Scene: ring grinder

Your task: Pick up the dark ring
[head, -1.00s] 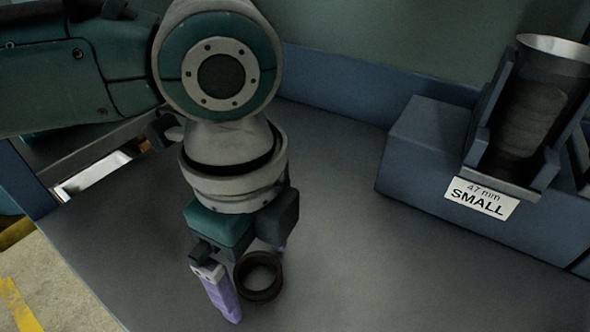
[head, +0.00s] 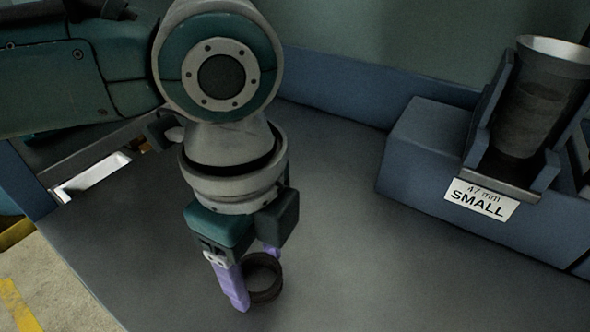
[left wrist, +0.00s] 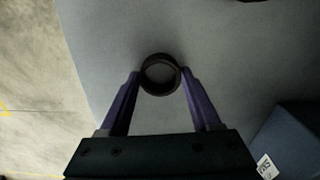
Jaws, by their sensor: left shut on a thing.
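The dark ring (head: 268,293) is between the purple fingers of my left gripper (head: 257,277), near the front of the grey table. In the left wrist view the ring (left wrist: 160,92) sits between the fingertips of the left gripper (left wrist: 160,85), touched on both sides. The left gripper is shut on the ring. I cannot tell whether the ring rests on the table or is just above it. My right gripper is not in view.
A blue block with a label reading "SMALL" (head: 481,199) stands at the right and carries a tilted metal cylinder (head: 545,90). A pale tray (head: 92,178) is at the left. The table's middle (head: 340,190) is clear. The table's left edge drops to the floor.

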